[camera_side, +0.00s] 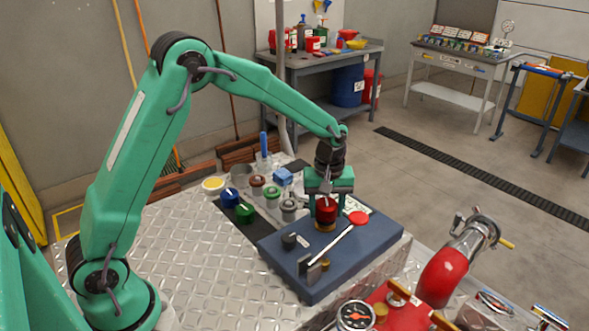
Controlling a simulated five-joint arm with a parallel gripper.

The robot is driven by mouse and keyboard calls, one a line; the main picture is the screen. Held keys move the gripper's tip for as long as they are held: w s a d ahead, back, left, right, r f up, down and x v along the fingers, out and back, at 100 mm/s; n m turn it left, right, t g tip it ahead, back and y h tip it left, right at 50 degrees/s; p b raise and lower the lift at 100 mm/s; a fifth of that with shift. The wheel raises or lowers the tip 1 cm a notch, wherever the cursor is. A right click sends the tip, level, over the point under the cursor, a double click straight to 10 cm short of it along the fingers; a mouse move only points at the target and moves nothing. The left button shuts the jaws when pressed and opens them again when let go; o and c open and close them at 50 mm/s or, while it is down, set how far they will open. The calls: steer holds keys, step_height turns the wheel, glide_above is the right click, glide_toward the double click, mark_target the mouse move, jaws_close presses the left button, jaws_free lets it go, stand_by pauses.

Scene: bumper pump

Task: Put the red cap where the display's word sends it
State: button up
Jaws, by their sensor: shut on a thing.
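My gripper (327,200) points straight down over the dark blue base plate (350,265). It is shut on the red cap (326,213). The cap is just above or touching a brass-coloured round fitting (325,227) on the plate; I cannot tell which. A metal rod (331,244) slants across the plate, with a flat red disc (358,217) near its far end. A small dark block with a light face (295,241) sits at the plate's left. It may be the display, but no word can be read.
Left of the plate, a dark strip holds a blue cap (230,197), a green block (245,213) and several knob-like pieces. A yellow-topped dish (213,185) stands behind. A red pump part (440,278) and a gauge (355,315) crowd the front right. The metal tabletop (190,265) is clear at left.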

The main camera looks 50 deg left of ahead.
mark_target(327, 202)
steer(key=n, duration=0.3)
steer(key=shift+n, duration=1.1)
steer(key=shift+n, duration=1.1)
steer(key=shift+r, duration=1.65)
steer(key=shift+r, duration=1.9)
